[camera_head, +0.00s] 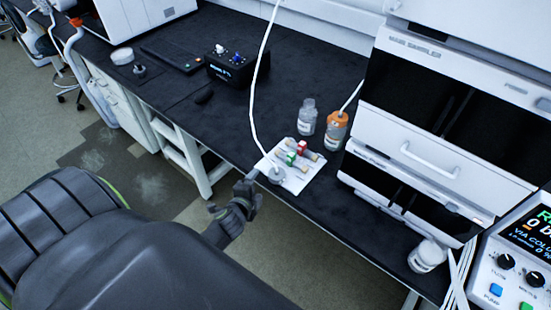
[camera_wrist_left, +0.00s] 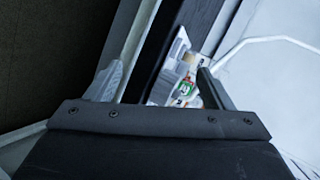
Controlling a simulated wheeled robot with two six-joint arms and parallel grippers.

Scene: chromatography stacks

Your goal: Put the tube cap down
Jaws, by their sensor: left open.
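A pale grey round piece, probably the tube cap (camera_head: 277,175), rests at the near left corner of a white mat (camera_head: 297,186) on the black bench. A white tube runs down from above to beside it. My left gripper (camera_head: 230,193) is open and empty, off the bench's front edge, just left of the mat and apart from the piece. In the left wrist view my left gripper (camera_wrist_left: 159,68) shows its two fingers spread with nothing held. The mat's items lie behind the right finger there, and I cannot make out the cap. My right gripper is not in view.
Small columns with green (camera_head: 291,158) and red (camera_head: 302,147) parts lie on the mat. A clear bottle (camera_head: 308,117) and an orange-capped bottle (camera_head: 336,130) stand behind it. A white instrument stack (camera_head: 430,150) blocks the right.

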